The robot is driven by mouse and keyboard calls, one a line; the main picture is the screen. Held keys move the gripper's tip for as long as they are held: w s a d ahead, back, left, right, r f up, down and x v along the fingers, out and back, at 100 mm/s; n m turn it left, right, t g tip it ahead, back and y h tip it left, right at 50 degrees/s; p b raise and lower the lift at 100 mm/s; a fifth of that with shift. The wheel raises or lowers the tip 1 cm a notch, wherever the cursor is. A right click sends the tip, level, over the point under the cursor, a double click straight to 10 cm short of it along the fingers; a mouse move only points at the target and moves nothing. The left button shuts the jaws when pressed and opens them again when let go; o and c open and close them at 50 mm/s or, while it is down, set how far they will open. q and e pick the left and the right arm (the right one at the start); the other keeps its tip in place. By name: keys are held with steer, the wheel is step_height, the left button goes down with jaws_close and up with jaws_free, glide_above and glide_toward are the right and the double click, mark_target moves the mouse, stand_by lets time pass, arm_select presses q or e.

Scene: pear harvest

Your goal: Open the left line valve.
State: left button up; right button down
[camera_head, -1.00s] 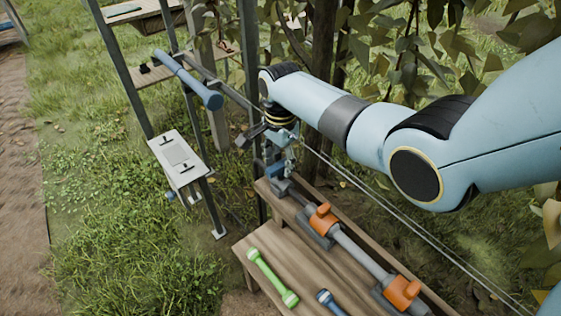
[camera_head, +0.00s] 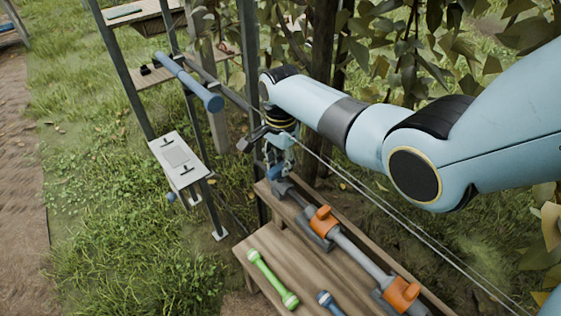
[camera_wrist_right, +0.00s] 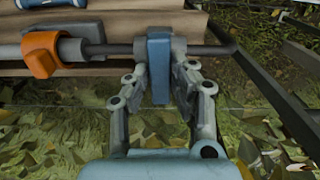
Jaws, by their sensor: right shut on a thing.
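A grey pipe (camera_head: 358,252) runs along the wooden bench, with a blue valve handle (camera_head: 276,174) near its far left end. In the right wrist view the blue handle (camera_wrist_right: 159,70) stands across the pipe between my fingers. My right gripper (camera_head: 279,160) is shut on this handle; its fingers (camera_wrist_right: 160,50) press it from both sides in the wrist view. In the head view the gripper and wrist partly cover the valve. My left gripper is not in view.
A green tool (camera_head: 272,279) and a blue tool (camera_head: 328,302) lie on the bench. A metal frame with a white panel (camera_head: 178,158) stands left; wires run along the right.

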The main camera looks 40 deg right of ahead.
steer(key=n+p, duration=0.1)
steer(key=n, duration=0.1)
steer(key=shift+r+n+p, duration=0.1)
steer(key=shift+n+p, duration=0.2)
steer(key=shift+n, duration=0.1)
steer(key=n+p, duration=0.1)
steer(key=n, duration=0.3)
steer(key=shift+n+p, duration=0.3)
steer(key=shift+p, duration=0.05)
steer(key=n+p, duration=0.1)
steer(key=n, duration=0.4)
steer(key=shift+n+p, duration=0.3)
steer(key=shift+n, duration=2.1)
steer(key=c, duration=1.2)
jaws_free()
steer(key=shift+o, duration=0.2)
